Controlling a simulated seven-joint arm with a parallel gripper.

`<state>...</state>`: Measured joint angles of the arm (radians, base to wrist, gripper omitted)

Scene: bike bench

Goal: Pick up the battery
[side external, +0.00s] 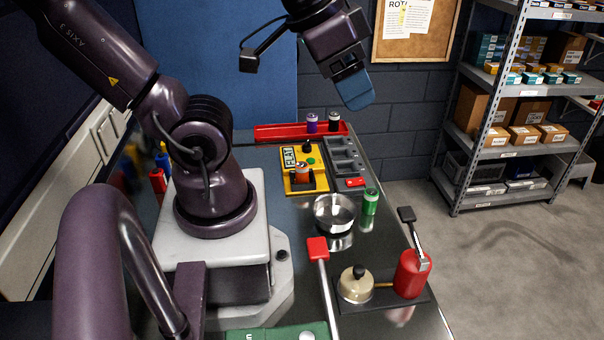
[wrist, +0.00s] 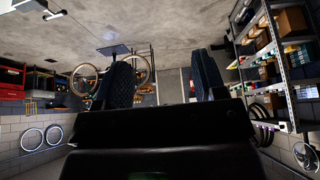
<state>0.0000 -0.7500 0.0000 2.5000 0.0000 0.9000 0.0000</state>
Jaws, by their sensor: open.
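Several battery-like cylinders stand on the bench in the side view: a green one (side external: 370,201) beside a metal bowl, an orange one (side external: 302,173) on a yellow tester, and a purple one (side external: 312,123) and a black one (side external: 334,121) in a red tray at the back. Which of them is the battery I cannot tell. My gripper (side external: 356,88) is raised high above the far end of the bench, apart from all of them. Its blue fingers are spread and empty in the wrist view (wrist: 162,78). No cylinder shows in the wrist view.
The metal bowl (side external: 334,213) is mid-bench. A grey compartment tray (side external: 343,157) lies beside the yellow tester (side external: 291,184). Nearer are a red-ended lever (side external: 317,248), a cream pot (side external: 356,285) and a red canister (side external: 412,275). Shelves (side external: 490,130) stand right, across open floor.

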